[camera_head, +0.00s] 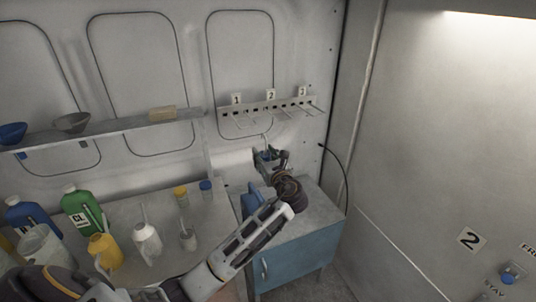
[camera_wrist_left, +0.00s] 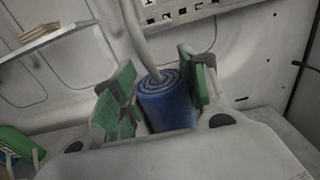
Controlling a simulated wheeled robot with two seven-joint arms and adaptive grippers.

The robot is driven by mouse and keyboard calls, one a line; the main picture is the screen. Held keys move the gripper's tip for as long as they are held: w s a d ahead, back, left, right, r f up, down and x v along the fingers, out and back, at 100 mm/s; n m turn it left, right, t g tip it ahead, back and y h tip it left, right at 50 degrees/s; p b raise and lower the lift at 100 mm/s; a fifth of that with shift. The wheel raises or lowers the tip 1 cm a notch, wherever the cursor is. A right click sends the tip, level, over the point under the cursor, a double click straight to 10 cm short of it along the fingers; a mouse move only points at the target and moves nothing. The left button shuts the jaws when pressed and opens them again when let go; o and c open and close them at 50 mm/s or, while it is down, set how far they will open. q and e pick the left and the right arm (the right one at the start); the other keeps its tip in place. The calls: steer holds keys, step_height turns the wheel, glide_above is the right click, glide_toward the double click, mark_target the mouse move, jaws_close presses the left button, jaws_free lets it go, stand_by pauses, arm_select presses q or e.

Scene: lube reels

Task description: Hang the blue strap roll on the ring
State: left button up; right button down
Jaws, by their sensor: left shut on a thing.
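The blue strap roll (camera_wrist_left: 168,108) stands roughly upright between the green pads of my left gripper (camera_wrist_left: 160,92) in the left wrist view. The gripper is shut on it. A grey curved band (camera_wrist_left: 138,35) rises from the roll's spiral top. In the head view my left gripper (camera_head: 267,156) is above the blue cabinet and below the wall rail (camera_head: 268,108). The rail has thin pegs and number plates 1, 2 and 3. The roll and the rail are apart. I cannot make out which part is the ring. My right gripper is not in view.
A blue cabinet (camera_head: 305,258) stands under my left arm. A worktop at left holds a green jug (camera_head: 82,212), a yellow bottle (camera_head: 104,250), a white bottle (camera_head: 147,240) and other containers. A shelf (camera_head: 120,126) with bowls is on the wall. A black cable hangs right of the rail.

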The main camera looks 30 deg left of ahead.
mark_target(261, 152)
arm_select(q)
steer(key=shift+s+a, duration=0.1)
steer(key=shift+a, duration=0.1)
stand_by(0.4)
steer(key=shift+b+x, duration=1.15)
steer(key=shift+x, duration=1)
steer(key=w+a+f+b, duration=0.3)
steer(key=w+a+b, duration=0.4)
steer(key=a+b, duration=0.1)
steer(key=shift+w+a, duration=0.3)
steer(key=shift+a, duration=0.15)
stand_by(0.8)
